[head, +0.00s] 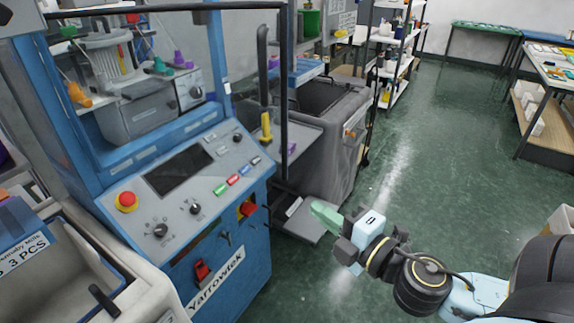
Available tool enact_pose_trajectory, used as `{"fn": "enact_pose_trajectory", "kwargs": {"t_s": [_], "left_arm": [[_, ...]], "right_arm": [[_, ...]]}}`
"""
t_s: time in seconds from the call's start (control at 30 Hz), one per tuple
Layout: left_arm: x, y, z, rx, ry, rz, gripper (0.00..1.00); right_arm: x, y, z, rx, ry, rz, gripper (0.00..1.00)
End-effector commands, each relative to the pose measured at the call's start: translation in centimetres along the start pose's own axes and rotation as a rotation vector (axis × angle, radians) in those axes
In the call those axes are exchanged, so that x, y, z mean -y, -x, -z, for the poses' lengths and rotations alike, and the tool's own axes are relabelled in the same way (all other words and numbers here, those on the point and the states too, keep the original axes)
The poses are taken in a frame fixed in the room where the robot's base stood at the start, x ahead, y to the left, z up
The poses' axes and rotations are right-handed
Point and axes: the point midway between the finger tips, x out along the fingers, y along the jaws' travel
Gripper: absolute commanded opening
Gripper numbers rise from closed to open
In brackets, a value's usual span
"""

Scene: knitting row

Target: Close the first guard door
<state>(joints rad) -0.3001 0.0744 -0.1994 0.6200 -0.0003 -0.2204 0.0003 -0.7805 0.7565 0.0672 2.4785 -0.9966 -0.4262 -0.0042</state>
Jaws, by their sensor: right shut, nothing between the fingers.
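The first guard door is a clear panel in a thin black frame (284,90) on the blue Yarrowtek machine (215,265). Its top bar crosses the upper left of the head view, and its upright edge stands out past the machine's right side. The door appears swung open, away from the machine's front. A dark upright bar (263,65), apparently its handle, shows near that edge. My right gripper (326,215) has green fingertips and is shut and empty. It is in the air to the right of and below the door's edge, apart from it. My left gripper is not in view.
The control panel has a red knob (126,201) and a dark screen (180,165). A second grey machine (335,140) stands behind. A bin (60,265) is at lower left. Shelves (395,55) stand farther back. Green floor (440,150) is clear on the right.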

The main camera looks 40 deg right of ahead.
Motion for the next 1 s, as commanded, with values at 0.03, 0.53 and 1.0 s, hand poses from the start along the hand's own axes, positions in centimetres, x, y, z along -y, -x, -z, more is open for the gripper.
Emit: {"fn": "enact_pose_trajectory", "kwargs": {"t_s": [0.03, 0.53, 1.0], "left_arm": [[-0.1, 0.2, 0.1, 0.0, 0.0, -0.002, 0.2], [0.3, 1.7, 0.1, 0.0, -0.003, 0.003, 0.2], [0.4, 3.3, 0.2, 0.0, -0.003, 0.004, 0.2]], "right_arm": [[-0.5, -0.1, 0.2, -0.006, 0.005, -0.008, 0.0], [-0.9, -5.1, 0.2, -0.006, 0.006, -0.013, 0.0], [-0.8, -10.9, -0.7, -0.003, 0.008, -0.01, 0.0]]}}
